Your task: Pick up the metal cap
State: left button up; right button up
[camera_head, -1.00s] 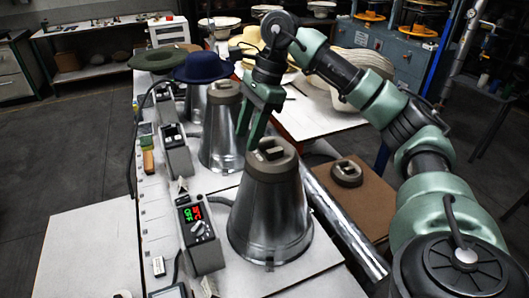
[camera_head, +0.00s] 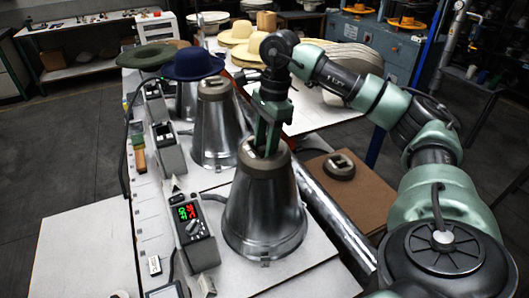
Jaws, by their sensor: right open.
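A grey-brown metal cap (camera_head: 284,166) with a raised grip sits on top of the nearest shiny metal cone (camera_head: 265,215), in the middle of the head view. My right gripper (camera_head: 266,148) points down at the cap, its green fingers open at the raised grip in the middle. The fingers hide part of the grip, and I cannot tell whether they touch it. Another cap (camera_head: 213,86) tops the second cone. My left gripper is not in view.
A control box (camera_head: 193,232) with a lit display stands left of the nearest cone. Behind are more cones, a navy hat (camera_head: 193,64) and a green hat (camera_head: 147,56). A metal tube (camera_head: 335,220) runs along the right.

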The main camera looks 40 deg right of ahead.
grip_shut()
jog(key=shift+w+r, duration=0.1)
jog(key=shift+r, duration=0.05)
dwell(1.2)
